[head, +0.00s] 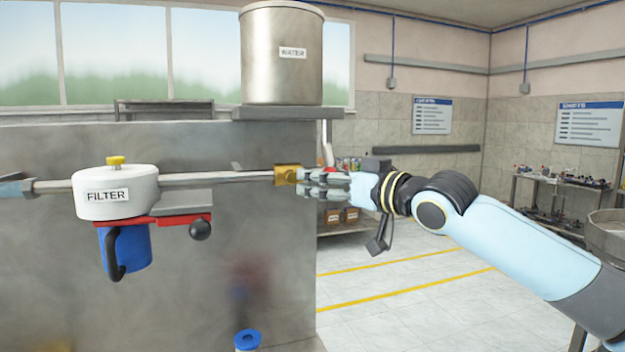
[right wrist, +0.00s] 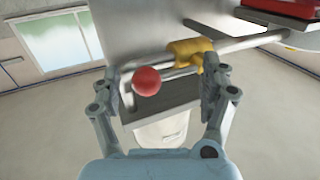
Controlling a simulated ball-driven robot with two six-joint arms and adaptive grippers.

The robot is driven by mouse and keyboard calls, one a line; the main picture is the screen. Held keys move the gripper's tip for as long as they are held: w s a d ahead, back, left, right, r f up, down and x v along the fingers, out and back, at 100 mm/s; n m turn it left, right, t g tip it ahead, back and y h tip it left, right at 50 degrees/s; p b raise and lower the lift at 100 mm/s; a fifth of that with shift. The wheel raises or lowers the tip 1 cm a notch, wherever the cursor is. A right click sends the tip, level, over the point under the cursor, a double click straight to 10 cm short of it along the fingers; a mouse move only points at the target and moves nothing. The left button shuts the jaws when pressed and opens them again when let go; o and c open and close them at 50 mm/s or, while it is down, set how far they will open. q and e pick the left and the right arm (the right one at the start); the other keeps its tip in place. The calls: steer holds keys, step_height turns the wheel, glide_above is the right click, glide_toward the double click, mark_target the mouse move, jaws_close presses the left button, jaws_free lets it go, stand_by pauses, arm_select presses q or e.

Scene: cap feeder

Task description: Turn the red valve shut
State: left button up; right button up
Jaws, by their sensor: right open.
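The red valve's round red knob (right wrist: 147,81) shows in the right wrist view between my open right fingers, nearer the left one. A grey rod runs beside it, partly hidden by the knob. The yellow brass valve body (right wrist: 190,50) sits on the pipe just beyond. In the head view the brass body (head: 287,174) is at the pipe's right end, and only a small bit of red (head: 328,156) shows behind my right gripper (head: 314,183). That gripper reaches in from the right at the brass body; contact cannot be told.
A white filter (head: 116,195) with a blue cup (head: 130,248) and a red lever (head: 160,220) with a black knob hangs on the pipe (head: 218,180). A steel water tank (head: 281,75) stands above.

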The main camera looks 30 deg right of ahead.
steer(key=shift+w, duration=0.15)
steer(key=shift+s+r, duration=0.15)
steer(key=shift+s, duration=0.2)
steer(key=shift+c, duration=1.8)
steer(key=shift+w, duration=0.15)
steer(key=shift+c, duration=1.2)
steer(key=c, duration=0.9)
steer(key=shift+d+f, duration=0.1)
steer(key=shift+f, duration=0.1)
jaws_close()
arm_select(q)
steer(key=shift+s, duration=0.25)
